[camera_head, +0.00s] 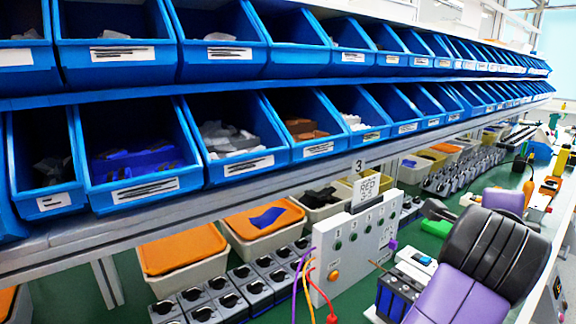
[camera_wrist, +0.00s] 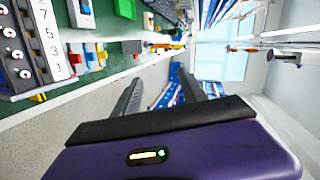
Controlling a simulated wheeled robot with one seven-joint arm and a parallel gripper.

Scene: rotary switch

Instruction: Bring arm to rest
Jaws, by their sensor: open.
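My gripper (camera_wrist: 160,78) shows in the wrist view with its two dark fingers apart and nothing between them. It points along the front edge of the bench, away from the bins. In the head view my purple and black arm fills the lower right, over the bench edge; the fingers are hard to make out there. A white control panel (camera_head: 345,250) with knobs and a label card stands on the bench, left of my arm and apart from it. Grey boxes with black rotary knobs (camera_head: 255,292) stand in rows left of the panel.
Two rows of blue bins (camera_head: 235,140) run along the shelf above the bench. Tubs with orange lids (camera_head: 180,250) stand beneath. Purple, orange and red wires (camera_head: 308,280) hang by the panel. A blue block device (camera_head: 395,298) sits close to my arm. The aisle before the bench looks free.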

